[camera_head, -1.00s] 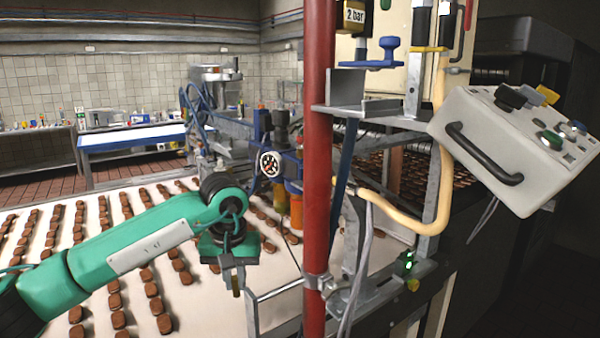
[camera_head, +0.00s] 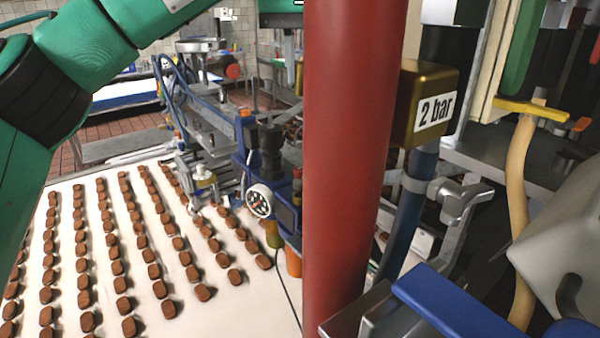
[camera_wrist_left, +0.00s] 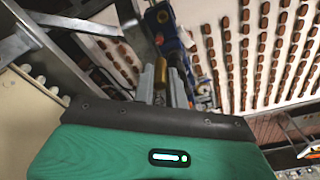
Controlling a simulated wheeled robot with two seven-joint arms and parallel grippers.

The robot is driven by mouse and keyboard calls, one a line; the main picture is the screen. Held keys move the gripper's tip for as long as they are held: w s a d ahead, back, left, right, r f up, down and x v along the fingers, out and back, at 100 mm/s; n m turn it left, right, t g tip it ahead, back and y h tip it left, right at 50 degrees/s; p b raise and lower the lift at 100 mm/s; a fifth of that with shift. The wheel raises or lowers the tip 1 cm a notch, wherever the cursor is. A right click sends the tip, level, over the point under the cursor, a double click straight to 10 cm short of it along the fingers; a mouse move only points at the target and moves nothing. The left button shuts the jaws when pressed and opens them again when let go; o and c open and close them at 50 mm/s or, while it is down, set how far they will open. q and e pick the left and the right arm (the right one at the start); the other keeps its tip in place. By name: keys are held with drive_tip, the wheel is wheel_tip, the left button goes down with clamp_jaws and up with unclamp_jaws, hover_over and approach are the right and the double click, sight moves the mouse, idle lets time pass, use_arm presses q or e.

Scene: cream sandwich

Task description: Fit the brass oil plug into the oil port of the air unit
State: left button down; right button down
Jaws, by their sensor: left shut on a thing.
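My left gripper (camera_head: 289,48) hangs at the top of the head view, close to the left side of the red post. It is shut on the small brass oil plug (camera_head: 299,78), which shows below the fingers. In the left wrist view the fingers (camera_wrist_left: 162,82) close around the brass plug (camera_wrist_left: 160,74). The blue air unit (camera_head: 240,160), with a round gauge (camera_head: 259,202) and a black knob, stands lower, left of the post. It also shows beyond the fingers in the left wrist view (camera_wrist_left: 168,32). The plug is apart from it. I cannot make out the oil port.
The thick red post (camera_head: 350,180) hides part of the air unit. A brass "2 bar" block (camera_head: 428,104) and a grey box (camera_head: 570,235) lie right of it. A white conveyor belt (camera_head: 235,310) with rows of brown biscuits spreads below left.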

use_arm(q)
drive_tip(key=f+p, duration=0.1)
drive_tip(key=f, duration=0.4)
drive_tip(key=f+p, duration=0.1)
drive_tip(key=f, duration=0.4)
drive_tip(key=f+p, duration=0.2)
drive_tip(key=f, duration=0.3)
drive_tip(key=shift+s+f, duration=0.1)
drive_tip(key=shift+s, duration=0.25)
wheel_tip(320, 180, down, 4)
drive_tip(key=shift+p, duration=1.05)
drive_tip(key=shift+f, duration=0.1)
drive_tip(key=shift+f+b, duration=0.2)
drive_tip(key=shift+b, duration=0.1)
drive_tip(key=c, duration=1.4)
unclamp_jaws()
drive_tip(key=shift+c, duration=0.2)
